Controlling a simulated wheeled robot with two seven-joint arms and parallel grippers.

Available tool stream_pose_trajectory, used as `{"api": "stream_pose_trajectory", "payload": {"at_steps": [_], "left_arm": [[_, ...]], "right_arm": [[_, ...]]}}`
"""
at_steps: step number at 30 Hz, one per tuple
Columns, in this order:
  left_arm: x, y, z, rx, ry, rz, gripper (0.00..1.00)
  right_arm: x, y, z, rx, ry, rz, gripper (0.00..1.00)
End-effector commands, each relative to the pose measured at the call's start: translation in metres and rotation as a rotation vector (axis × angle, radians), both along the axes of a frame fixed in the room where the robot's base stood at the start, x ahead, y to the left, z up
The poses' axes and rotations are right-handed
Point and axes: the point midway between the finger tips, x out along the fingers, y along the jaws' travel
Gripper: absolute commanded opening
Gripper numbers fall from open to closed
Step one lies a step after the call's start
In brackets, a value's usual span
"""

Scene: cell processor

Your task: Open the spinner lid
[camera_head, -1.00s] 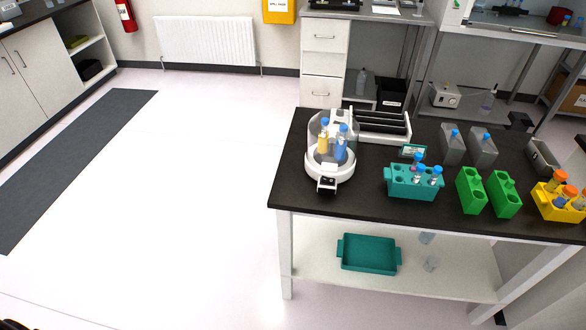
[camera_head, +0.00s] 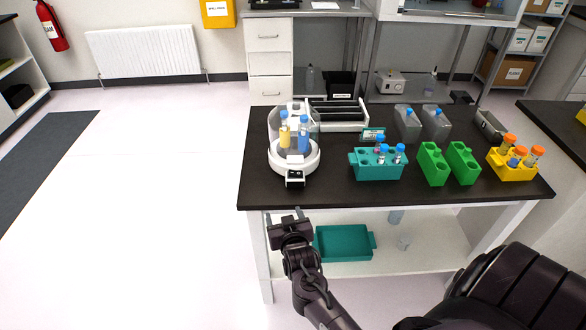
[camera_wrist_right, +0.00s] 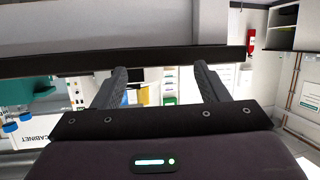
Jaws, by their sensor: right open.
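Blue-capped tubes, one yellow (camera_head: 284,134) and one blue (camera_head: 304,136), stand inside. A small black panel (camera_head: 295,178) is on its front. My right gripper (camera_head: 289,220) is just in front of the table's front edge, below and in front of the spinner, not touching it. In the right wrist view its two fingers (camera_wrist_right: 160,85) are spread apart with nothing between them. My left gripper is out of view.
The dark table (camera_head: 400,196) also holds a teal tube rack (camera_head: 378,168), green holders (camera_head: 433,164), a yellow rack (camera_head: 511,168) and a slotted white tray (camera_head: 337,125). A teal tray (camera_head: 344,243) lies on the lower shelf. Open floor lies to the left.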

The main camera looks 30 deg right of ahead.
Motion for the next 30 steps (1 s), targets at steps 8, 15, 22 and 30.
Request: {"api": "stream_pose_trajectory", "payload": {"at_steps": [8,15,22,30], "left_arm": [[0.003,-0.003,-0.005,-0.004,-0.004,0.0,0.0],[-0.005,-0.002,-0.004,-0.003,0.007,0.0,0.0],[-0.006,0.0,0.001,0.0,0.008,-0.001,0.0],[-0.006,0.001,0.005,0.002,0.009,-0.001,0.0]], "right_arm": [[0.014,-0.04,0.082,-0.05,-0.243,-0.149,0.67],[0.019,-0.051,0.088,-0.104,-0.321,-0.2,0.67],[0.046,-0.068,0.09,-0.108,-0.326,-0.204,0.67],[0.077,-0.087,0.088,-0.107,-0.324,-0.203,0.67]]}}
